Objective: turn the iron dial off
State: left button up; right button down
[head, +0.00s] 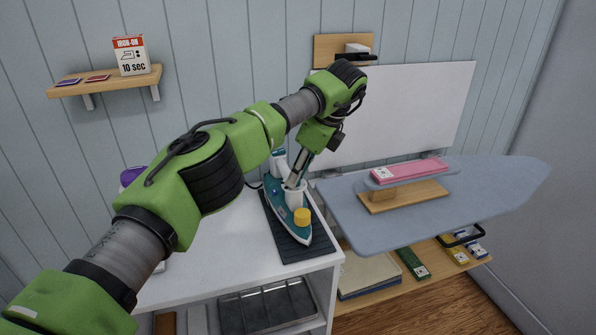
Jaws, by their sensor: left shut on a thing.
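A teal and white iron (276,205) lies flat on a dark ribbed mat (291,250) on the white cabinet top. A round yellow knob (302,217) sits on the iron near its pointed front end. My left gripper (295,180) reaches down from above and is shut on the iron at its white upper part, behind the yellow knob. The fingertips and wrist partly cover this part, so I cannot tell exactly which piece is held. No dial marking is readable. My right gripper is not in view.
A blue ironing board (470,205) with a pink-topped sleeve board (408,170) stands close on the right. A wall shelf (105,82) holds a boxed sign (130,56). A lower wooden shelf holds books (368,275). The cabinet top left of the iron is mostly clear.

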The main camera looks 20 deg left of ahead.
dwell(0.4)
pick_arm(q)
jog(key=o, duration=1.1)
jog(key=shift+o, duration=0.2)
jog(key=v, duration=0.7)
jog(key=shift+r, duration=0.25)
